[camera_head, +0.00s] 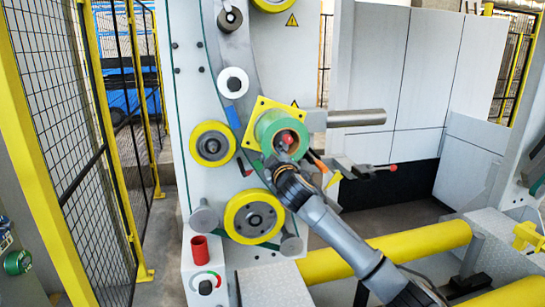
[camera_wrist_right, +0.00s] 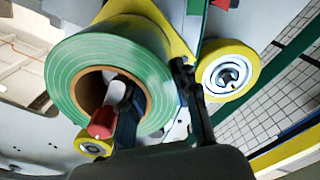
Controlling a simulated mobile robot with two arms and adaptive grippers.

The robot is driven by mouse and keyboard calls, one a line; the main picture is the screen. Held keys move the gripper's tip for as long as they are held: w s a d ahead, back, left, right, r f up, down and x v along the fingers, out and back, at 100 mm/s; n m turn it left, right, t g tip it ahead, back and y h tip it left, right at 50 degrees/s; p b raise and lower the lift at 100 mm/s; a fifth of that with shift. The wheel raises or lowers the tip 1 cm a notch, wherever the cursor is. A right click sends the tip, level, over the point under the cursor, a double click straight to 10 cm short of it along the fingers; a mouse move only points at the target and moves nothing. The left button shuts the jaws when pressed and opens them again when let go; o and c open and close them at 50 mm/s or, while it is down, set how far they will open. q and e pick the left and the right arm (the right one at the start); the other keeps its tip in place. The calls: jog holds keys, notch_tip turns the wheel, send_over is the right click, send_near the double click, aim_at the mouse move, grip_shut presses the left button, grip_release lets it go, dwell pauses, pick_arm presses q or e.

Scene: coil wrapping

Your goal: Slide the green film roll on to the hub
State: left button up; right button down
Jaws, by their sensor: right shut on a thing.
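The green film roll (camera_head: 264,132) is in front of a yellow square plate on the grey machine column. It is a thick ring with a brown core; it also shows large in the right wrist view (camera_wrist_right: 72,82). A red-tipped pale shaft (camera_wrist_right: 103,122), seemingly the hub, shows inside the core opening; its red tip also shows in the head view (camera_head: 287,139). My right gripper (camera_wrist_right: 152,98) is shut on the roll's wall, one finger in the core and one outside. How far the roll sits along the shaft is hidden. My left gripper is out of view.
Yellow-rimmed rollers (camera_head: 254,216) and (camera_head: 212,143) and a white roller (camera_head: 233,82) sit close by on the column. A grey horizontal bar (camera_head: 355,118) and a red-knobbed lever (camera_head: 392,167) stick out to the right. A yellow tube (camera_head: 420,240) runs low in front.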

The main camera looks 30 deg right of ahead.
jog(key=shift+w+r, duration=0.25)
jog(key=shift+r, duration=0.05)
